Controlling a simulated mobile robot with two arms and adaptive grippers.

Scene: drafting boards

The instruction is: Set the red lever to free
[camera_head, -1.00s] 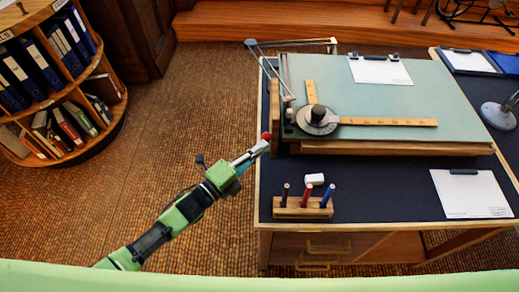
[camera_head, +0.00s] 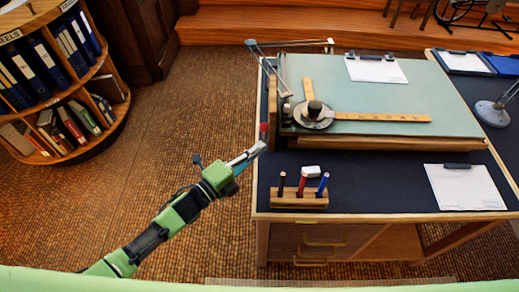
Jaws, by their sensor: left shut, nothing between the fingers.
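The red lever's knob (camera_head: 264,128) shows at the left edge of the drafting desk, beside the front left corner of the green drafting board (camera_head: 400,92). My left gripper (camera_head: 258,149) is shut and empty. Its tips are just below the red knob in the picture; I cannot tell whether they touch the lever. The lever's shaft is mostly hidden or too small to make out. My right gripper is not in view.
A drafting arm with wooden rulers (camera_head: 380,116) lies on the board. A wooden pen holder (camera_head: 299,198) with pens, a white eraser (camera_head: 310,171) and a clipboard (camera_head: 464,188) are on the dark desktop. A round bookshelf (camera_head: 75,151) stands at left. The floor between is clear.

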